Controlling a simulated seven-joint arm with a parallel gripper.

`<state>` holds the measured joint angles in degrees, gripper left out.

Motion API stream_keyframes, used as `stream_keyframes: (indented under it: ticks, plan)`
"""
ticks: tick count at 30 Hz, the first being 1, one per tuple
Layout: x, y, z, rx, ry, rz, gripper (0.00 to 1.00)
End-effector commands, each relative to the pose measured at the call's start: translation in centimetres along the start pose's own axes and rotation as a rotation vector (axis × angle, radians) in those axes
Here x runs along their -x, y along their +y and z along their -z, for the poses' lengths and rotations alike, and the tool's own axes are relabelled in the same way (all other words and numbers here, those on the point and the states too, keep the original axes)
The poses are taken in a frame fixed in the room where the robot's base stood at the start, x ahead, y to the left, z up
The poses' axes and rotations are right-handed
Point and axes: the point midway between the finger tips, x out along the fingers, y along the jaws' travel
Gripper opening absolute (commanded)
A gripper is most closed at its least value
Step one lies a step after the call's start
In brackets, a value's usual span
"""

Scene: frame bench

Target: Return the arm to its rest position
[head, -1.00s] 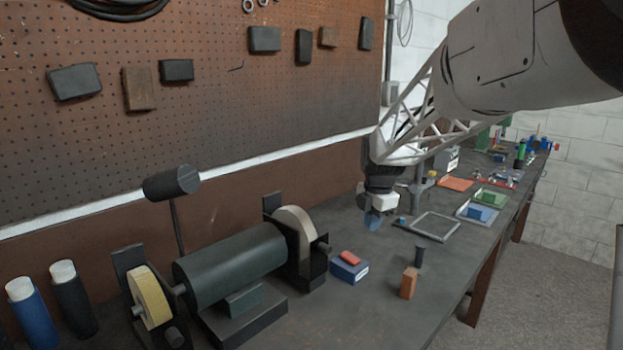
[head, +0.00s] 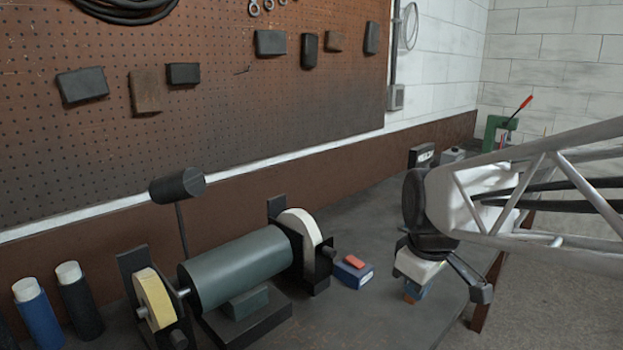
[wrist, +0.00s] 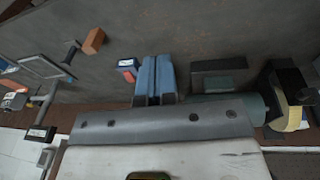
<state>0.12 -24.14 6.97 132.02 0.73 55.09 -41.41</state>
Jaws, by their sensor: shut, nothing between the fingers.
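My gripper (head: 416,288) hangs at the right of the head view, above the front part of the bench and right of the grinder. Its blue fingers point down. In the wrist view the two blue fingers (wrist: 155,62) lie side by side, shut, with nothing between them. My arm crosses the right side of the head view and hides much of the bench behind it.
A bench grinder (head: 238,268) stands left of my gripper. A blue box (head: 352,275) with a red block (head: 354,262) on it sits between them. An orange block (wrist: 94,40) and a grey frame (wrist: 42,68) show in the wrist view. Pegboard rises behind.

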Motion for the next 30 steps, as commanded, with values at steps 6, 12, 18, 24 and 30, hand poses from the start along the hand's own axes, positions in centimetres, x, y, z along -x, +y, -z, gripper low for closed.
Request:
stream_keyframes:
  ticks: [6,12,18,24,30]
  plan:
    - [-0.1,-3.6,-4.5,-0.294,0.017,-0.021,0.00]
    - [-0.7,-6.5,-8.1,-0.543,0.033,-0.033,0.00]
    - [-1.2,-8.1,-10.1,-0.695,0.046,-0.039,0.00]
    - [-1.4,-8.5,-10.6,-0.734,0.047,-0.039,0.00]
    - [-1.4,-8.5,-10.6,-0.734,0.047,-0.039,0.00]
